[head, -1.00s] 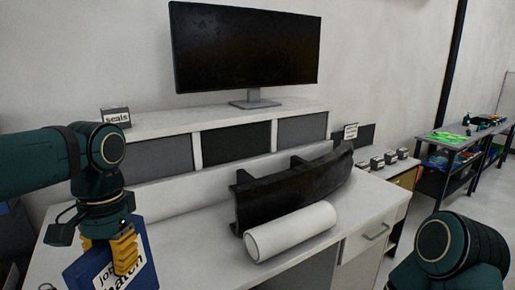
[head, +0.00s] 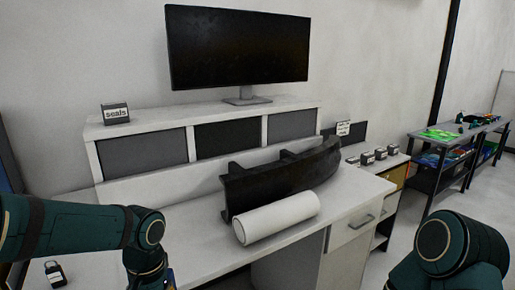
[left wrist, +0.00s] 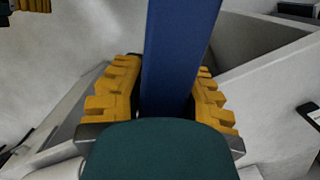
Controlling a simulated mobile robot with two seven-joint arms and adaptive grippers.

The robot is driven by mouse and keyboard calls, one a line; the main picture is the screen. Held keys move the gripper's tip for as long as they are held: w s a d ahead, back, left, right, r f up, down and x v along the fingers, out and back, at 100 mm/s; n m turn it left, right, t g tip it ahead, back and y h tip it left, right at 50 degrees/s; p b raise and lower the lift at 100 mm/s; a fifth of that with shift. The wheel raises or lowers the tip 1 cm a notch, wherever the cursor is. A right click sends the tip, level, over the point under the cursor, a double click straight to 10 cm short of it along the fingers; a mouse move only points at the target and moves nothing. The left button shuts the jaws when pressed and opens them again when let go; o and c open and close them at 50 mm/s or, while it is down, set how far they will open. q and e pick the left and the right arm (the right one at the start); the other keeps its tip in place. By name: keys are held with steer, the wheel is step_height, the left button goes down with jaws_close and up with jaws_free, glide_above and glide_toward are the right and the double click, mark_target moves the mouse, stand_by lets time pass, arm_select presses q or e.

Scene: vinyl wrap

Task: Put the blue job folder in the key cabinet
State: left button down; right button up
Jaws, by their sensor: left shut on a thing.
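The blue job folder (left wrist: 180,60) stands edge-on between the yellow fingers of my left gripper (left wrist: 168,100) in the left wrist view. The fingers are shut on it from both sides. In the head view my left gripper is below the picture edge; only my left arm shows, with a sliver of blue beside its wrist. Yellow fingers (left wrist: 32,5) at the top left corner of the left wrist view look like my right gripper, cut off by the edge. I cannot make out the key cabinet for certain; a dark-framed panel (head: 12,165) stands at the head view's left edge.
A white desk (head: 350,198) carries a black curved bumper-like part (head: 285,180) and a white roll (head: 275,218). Behind are a shelf with a "seals" box (head: 116,113) and a monitor (head: 238,48). A small black tagged item (head: 55,272) lies at lower left.

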arm_select(q)
steer(key=w+d+f+b, duration=0.1)
steer(key=f+b, duration=0.1)
steer(key=f, duration=0.8)
steer(key=w+d+f+n+b, duration=0.1)
steer(key=d+f+b, duration=0.1)
steer(key=f, duration=0.8)
steer(key=shift+w+f+b, duration=0.25)
steer(key=shift+f+b, duration=0.05)
steer(key=shift+b, duration=0.15)
